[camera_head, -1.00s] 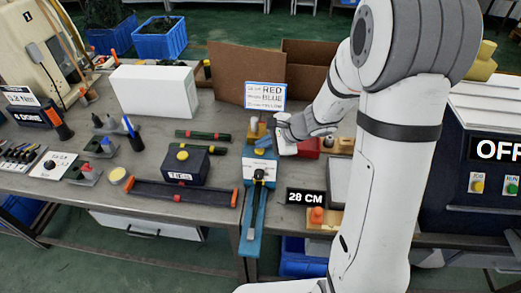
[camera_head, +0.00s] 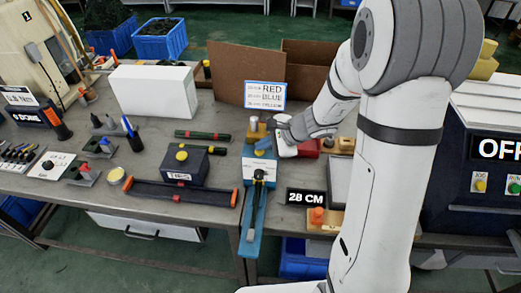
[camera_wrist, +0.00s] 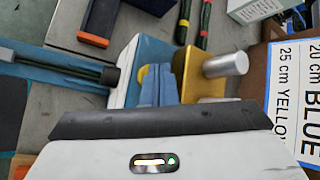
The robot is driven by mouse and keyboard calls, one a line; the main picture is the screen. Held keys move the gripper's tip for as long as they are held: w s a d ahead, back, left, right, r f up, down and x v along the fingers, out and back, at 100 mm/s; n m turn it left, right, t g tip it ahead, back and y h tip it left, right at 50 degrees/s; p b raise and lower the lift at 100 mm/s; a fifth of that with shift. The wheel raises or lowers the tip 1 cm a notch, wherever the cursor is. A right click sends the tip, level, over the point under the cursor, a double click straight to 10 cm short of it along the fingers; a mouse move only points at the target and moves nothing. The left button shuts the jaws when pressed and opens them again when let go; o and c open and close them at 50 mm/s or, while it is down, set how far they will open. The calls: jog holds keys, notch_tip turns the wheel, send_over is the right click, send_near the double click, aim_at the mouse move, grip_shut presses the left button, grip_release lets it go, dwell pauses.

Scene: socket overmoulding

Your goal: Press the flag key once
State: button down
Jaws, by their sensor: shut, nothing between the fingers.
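A blue fixture (camera_head: 252,220) with a black lever and a small white label lies at the front of the table. At its far end is a yellow round key (camera_wrist: 140,76), partly hidden behind my fingers in the wrist view. No flag marking is legible on it. My gripper (camera_head: 262,143) has its blue fingers shut and empty, and they also show in the wrist view (camera_wrist: 158,85). The fingertips are right at the key; I cannot tell whether they touch it. A yellow block (camera_wrist: 207,88) with a silver cylinder (camera_wrist: 226,64) stands beside the fingers.
A sign (camera_head: 265,95) listing RED, BLUE and YELLOW stands behind the fixture. A dark box with a yellow button (camera_head: 181,156) is to the left. A 28 CM display (camera_head: 306,197) and an orange button (camera_head: 317,214) are to the right.

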aim_at(263, 152)
jog(key=shift+r+p, duration=0.5)
jog(key=shift+r, duration=0.3)
notch_tip(263, 152, up, 5)
jog(key=p, duration=0.3)
dwell(0.3)
dwell(0.7)
jog(key=s+d+r+n+h, duration=0.2)
jog(key=s+d+r+n, duration=0.1)
jog(key=s+n, duration=0.2)
jog(key=s+d+r+n+g+h, duration=0.1)
jog(key=s+d+r+n+h, duration=0.2)
jog(key=s, duration=0.7)
jog(key=s+d+r+n+h, duration=0.3)
jog(key=s+d+r+n, duration=0.1)
jog(key=s+n, duration=0.3)
jog(key=shift+s+r, duration=0.3)
jog(key=shift+r, duration=0.05)
